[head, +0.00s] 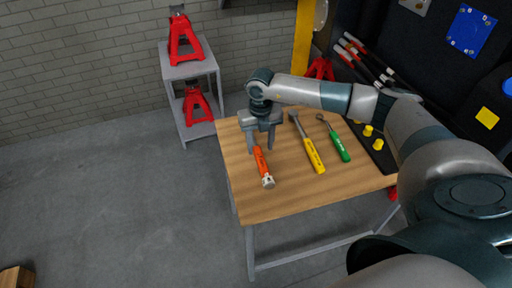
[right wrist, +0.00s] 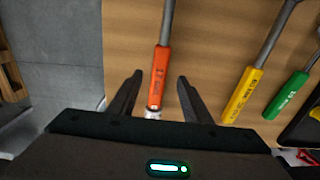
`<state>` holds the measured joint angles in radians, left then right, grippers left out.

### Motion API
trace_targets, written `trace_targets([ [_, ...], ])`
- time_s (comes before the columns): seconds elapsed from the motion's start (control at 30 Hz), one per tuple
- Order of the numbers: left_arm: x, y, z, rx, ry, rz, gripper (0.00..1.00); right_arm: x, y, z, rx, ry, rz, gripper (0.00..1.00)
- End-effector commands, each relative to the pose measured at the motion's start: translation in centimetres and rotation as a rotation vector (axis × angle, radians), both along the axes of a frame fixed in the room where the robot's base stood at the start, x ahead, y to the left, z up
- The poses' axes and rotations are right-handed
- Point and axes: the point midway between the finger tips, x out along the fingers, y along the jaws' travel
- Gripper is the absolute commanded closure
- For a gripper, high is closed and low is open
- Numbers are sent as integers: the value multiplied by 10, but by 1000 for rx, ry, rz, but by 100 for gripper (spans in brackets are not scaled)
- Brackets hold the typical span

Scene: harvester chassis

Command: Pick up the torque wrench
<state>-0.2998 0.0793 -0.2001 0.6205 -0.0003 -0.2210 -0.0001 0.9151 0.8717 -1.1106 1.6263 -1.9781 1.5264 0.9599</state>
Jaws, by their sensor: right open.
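Three long-handled tools lie on the wooden table. One has an orange handle (head: 262,166) with a silver end, one a yellow handle (head: 314,156), one a green handle (head: 340,147). The labels are too small to read, so I cannot tell for sure which is the torque wrench. My right gripper (head: 260,151) is open, pointing down over the orange-handled tool. In the right wrist view the orange handle (right wrist: 160,80) lies between the spread fingers (right wrist: 160,75), with gaps on both sides. Whether the fingertips reach the table is unclear. My left gripper is out of view.
The table top (head: 300,193) is bare at its front. A dark tray (head: 377,150) with yellow pieces lies at its right edge. A grey shelf (head: 191,68) with red jack stands is behind left. The dark machine (head: 420,50) rises behind right.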

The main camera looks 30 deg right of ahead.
Motion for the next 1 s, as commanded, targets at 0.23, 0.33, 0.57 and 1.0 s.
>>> trace_targets([
  [0.23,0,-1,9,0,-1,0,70,-1,1,-8,1,4,-1,55],
  [0.33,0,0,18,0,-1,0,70,-2,1,-17,1,3,-2,55],
  [0.57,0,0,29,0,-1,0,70,-2,1,-45,1,3,-2,55],
  [1.0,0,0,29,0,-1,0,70,-1,1,-52,0,0,-1,55],
])
